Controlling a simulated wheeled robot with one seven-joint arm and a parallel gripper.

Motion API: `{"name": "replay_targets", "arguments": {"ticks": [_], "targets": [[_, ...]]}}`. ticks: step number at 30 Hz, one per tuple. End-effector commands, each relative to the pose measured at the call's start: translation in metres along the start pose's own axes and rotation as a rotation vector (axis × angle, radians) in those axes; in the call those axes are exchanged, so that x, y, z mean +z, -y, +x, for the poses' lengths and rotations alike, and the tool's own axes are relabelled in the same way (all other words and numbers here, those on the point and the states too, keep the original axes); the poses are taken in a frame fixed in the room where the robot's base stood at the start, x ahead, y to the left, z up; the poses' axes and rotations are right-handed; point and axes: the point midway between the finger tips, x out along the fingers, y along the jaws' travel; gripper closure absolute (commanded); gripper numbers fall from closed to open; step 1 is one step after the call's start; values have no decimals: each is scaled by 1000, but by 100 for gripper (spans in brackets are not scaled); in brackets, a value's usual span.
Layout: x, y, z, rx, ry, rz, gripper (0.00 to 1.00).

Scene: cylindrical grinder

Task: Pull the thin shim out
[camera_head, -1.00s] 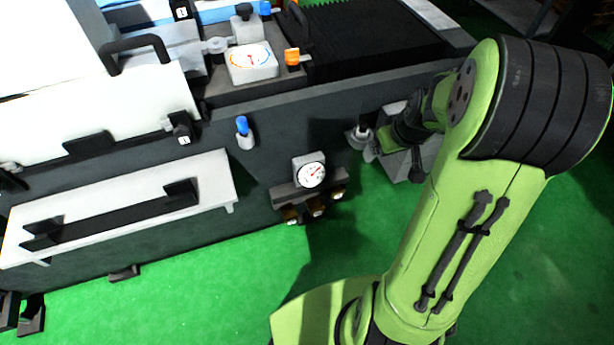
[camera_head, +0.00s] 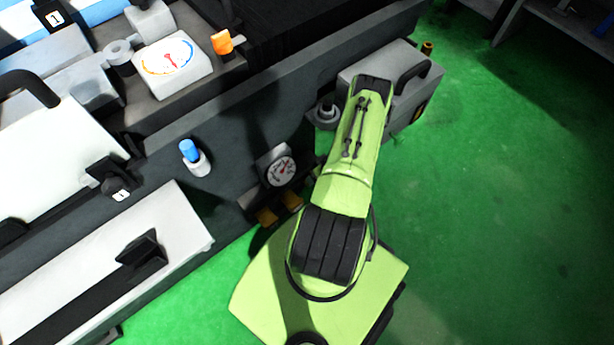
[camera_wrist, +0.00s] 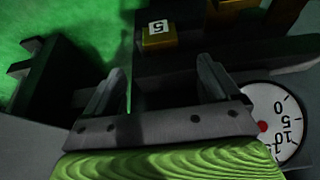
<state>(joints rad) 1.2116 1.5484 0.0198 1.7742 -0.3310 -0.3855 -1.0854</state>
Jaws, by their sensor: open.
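I cannot make out a thin shim in either view. My gripper (camera_wrist: 160,68) shows in the wrist view with its two fingers apart and nothing visible between them. A round dial gauge (camera_wrist: 280,122) is close beside the right finger. In the head view, the gauge (camera_head: 281,170) is on the machine's front, and my arm hides my gripper there.
The dark machine front (camera_head: 240,120) runs diagonally across the head view. A blue-topped knob (camera_head: 192,155) and a white panel (camera_head: 150,235) with dark brackets stick out from it. A grey box (camera_head: 410,75) with a handle stands beyond my arm. Green floor (camera_head: 500,210) is clear at right.

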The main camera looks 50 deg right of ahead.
Motion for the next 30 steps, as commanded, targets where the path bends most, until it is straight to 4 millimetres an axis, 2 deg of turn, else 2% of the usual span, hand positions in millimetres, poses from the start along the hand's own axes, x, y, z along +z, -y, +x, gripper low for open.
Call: {"name": "replay_targets", "arguments": {"ticks": [1, 6, 13, 18, 25, 30], "targets": [[2, 1, 19, -2, -2, -1, 11], [2, 1, 63, -2, 0, 0, 11], [2, 1, 111, -2, -1, 1, 11], [1, 1, 123, -2, 1, 1, 11], [0, 1, 122, -2, 1, 1, 11], [0, 1, 122, -2, 1, 0, 37]]}}
